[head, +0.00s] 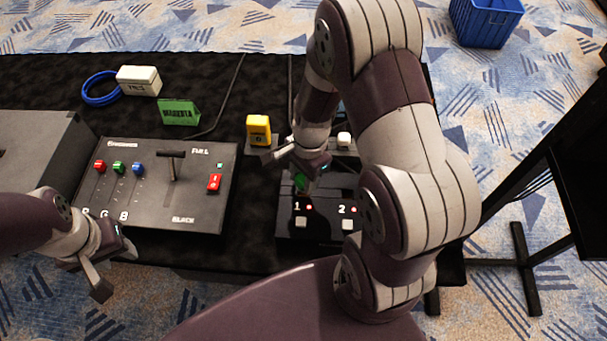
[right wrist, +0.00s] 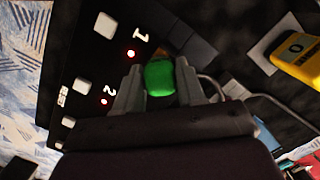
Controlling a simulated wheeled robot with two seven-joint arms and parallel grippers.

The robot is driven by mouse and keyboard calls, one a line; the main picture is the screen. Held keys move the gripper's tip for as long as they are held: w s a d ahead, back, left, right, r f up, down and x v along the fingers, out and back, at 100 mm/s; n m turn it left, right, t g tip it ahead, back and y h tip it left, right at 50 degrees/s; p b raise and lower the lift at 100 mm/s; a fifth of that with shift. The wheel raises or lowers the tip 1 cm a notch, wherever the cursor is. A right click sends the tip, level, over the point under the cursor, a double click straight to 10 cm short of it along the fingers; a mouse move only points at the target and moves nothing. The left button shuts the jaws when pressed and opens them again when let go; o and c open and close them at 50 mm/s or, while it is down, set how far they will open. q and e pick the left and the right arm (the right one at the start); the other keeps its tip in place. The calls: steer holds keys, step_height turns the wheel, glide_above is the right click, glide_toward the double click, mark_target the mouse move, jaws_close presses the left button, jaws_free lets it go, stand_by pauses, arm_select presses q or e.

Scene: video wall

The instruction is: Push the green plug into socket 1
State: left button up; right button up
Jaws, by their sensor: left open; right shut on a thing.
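The green plug (right wrist: 160,78) is held between the fingers of my right gripper (right wrist: 165,88), which is shut on it. In the head view the plug (head: 300,181) is partly hidden by my right gripper (head: 305,165), just above the socket box (head: 320,235) near the number 1. Socket 1 itself is hidden behind the plug and gripper. I cannot tell whether the plug touches the socket or how deep it sits. Red lights glow beside the numbers 1 and 2. My left gripper (head: 112,268) is open and empty at the table's front left.
A slider panel (head: 150,205) with a lever stands left of the socket box. A yellow labelled block (head: 259,130), a green sign (head: 179,112), a white box (head: 139,80) and a blue cable coil (head: 98,89) stand behind. My right arm hides the table's right part.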

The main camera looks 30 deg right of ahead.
steer(key=shift+f+b, duration=0.65)
steer(key=shift+f, duration=0.55)
steer(key=o, duration=1.7)
steer(key=shift+r, duration=0.1)
step_height(320, 180, up, 7)
steer(key=p, duration=0.7)
steer(key=shift+p, duration=0.4)
